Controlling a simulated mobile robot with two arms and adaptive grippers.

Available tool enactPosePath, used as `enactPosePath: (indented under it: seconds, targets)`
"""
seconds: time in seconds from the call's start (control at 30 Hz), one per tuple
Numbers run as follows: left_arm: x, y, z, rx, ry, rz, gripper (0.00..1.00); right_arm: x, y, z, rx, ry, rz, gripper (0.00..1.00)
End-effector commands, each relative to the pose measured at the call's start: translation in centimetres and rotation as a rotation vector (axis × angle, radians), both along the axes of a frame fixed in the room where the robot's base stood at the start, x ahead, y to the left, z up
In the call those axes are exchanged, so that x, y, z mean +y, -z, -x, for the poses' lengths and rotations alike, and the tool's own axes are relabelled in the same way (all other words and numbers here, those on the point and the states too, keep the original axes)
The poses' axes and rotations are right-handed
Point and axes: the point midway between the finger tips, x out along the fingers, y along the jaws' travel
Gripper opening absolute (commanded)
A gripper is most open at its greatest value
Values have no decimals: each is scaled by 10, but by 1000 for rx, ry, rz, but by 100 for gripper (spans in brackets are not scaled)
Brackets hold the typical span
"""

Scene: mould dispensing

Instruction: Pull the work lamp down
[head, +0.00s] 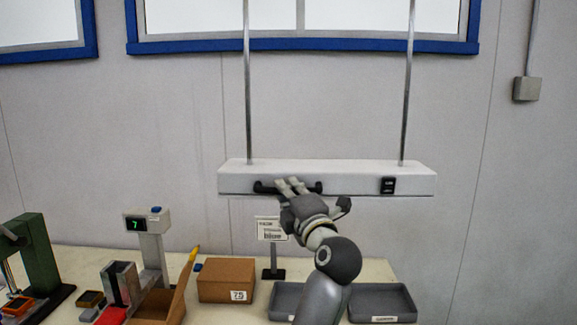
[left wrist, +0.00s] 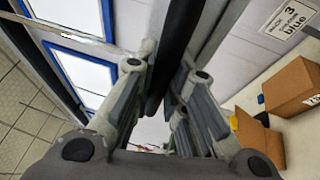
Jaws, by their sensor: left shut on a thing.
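The work lamp (head: 345,181) is a long white bar hanging level from two thin metal rods above the workbench. A black handle (head: 265,187) runs along the left part of its front face, and a small black switch (head: 388,185) sits at the right. My left gripper (head: 291,186) is shut on the lamp's handle, covering its middle. In the left wrist view the dark handle (left wrist: 176,50) passes between the fingers. My right gripper is not in view.
Below on the bench stand a cardboard box (head: 227,280), a sign on a stand (head: 272,229), grey trays (head: 381,302), a scale with a display (head: 148,222) and a green press (head: 38,256). The wall around the lamp is clear.

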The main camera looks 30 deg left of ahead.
Motion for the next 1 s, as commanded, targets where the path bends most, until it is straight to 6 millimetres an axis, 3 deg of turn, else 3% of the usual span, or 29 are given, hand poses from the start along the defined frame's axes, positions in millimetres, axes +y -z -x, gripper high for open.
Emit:
enactPosePath:
  seconds: [0.03,0.3,0.5,0.93,0.97,1.0]
  targets:
    - [0,27,0,12,-2,7,0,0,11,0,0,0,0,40]
    - [0,79,0,10,-2,6,0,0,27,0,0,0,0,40]
    - [1,95,0,8,-3,5,0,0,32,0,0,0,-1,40]
    - [0,101,-1,13,-1,9,0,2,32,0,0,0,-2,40]
    - [0,101,-1,13,-1,9,16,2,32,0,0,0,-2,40]
    - [0,101,-1,13,-1,10,21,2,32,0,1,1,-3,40]
